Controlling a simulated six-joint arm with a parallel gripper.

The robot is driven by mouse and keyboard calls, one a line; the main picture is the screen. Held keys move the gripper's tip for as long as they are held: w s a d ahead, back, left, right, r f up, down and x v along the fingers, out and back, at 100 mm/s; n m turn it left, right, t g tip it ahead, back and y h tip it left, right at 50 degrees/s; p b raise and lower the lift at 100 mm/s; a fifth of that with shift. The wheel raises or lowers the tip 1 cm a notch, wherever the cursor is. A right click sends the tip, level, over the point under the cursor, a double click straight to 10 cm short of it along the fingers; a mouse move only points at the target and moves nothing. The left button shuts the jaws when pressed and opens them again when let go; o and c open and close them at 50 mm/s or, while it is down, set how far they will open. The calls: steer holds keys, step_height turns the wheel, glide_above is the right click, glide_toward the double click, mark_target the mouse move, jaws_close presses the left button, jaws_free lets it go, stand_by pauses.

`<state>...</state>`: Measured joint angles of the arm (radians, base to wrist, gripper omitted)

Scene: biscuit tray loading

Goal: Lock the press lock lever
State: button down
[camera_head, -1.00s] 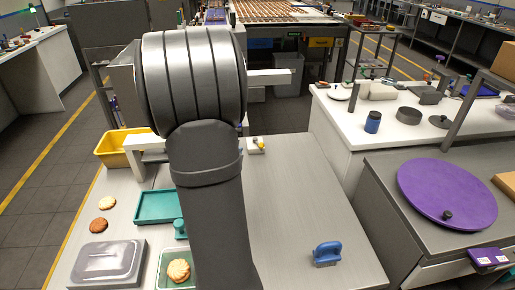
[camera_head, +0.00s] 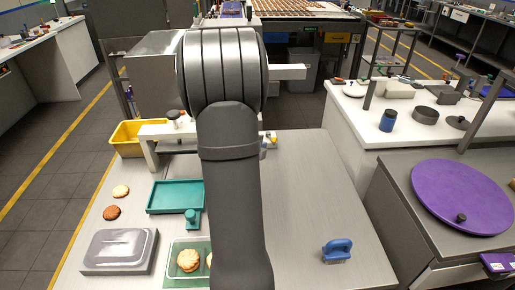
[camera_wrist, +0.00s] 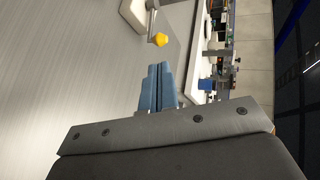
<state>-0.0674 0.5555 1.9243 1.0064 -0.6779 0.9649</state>
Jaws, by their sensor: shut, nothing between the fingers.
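The lever's yellow knob (camera_wrist: 160,39) shows in the wrist view on a thin metal rod. The rod comes out of a white base (camera_wrist: 133,14) at the top edge. In the head view the yellow knob (camera_head: 274,139) shows just right of my arm, which hides most of the base. My gripper (camera_wrist: 158,68) has its blue fingers pressed together and empty. The fingertips are close to the knob, with a small gap between them in the picture. In the head view a bit of blue finger shows beside the knob.
The white press frame (camera_head: 149,150) stands left of my arm, with a yellow bin (camera_head: 125,138) beside it. A teal tray (camera_head: 160,198), a lidded container (camera_head: 100,262) and biscuits lie at front left. A blue-handled brush (camera_head: 337,250) lies at right. The right table half is mostly clear.

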mark_target(276, 140)
steer(key=x, duration=0.8)
steer(key=shift+d+n+t+y, duration=0.3)
steer(key=shift+d+n+y, duration=0.25)
steer(key=shift+n+y, duration=0.05)
stand_by(0.4)
steer(key=shift+d+n+t+y, duration=0.3)
steer(key=shift+d+n+y, duration=0.15)
steer(key=shift+n+y, duration=0.05)
steer(key=shift+w+d+n+t+y, duration=0.15)
steer(key=shift+w+d+n+y, duration=0.05)
steer(key=shift+d+n+y, duration=0.45)
steer(key=shift+w+d+n+t+y, duration=0.15)
steer(key=shift+d+n+y, duration=0.3)
steer(key=shift+n+y, duration=0.3)
steer(key=shift+w+d, duration=0.3)
steer(key=shift+d, duration=0.25)
steer(key=shift+w+d, duration=0.25)
steer(key=shift+d, duration=0.25)
steer(key=shift+w+d, duration=0.8)
steer(key=shift+d, duration=0.05)
steer(key=shift+w+d, duration=0.4)
steer(key=shift+w, duration=0.2)
steer(key=shift+w+d, duration=0.35)
steer(key=shift+w, duration=0.25)
steer(key=shift+a, duration=0.1)
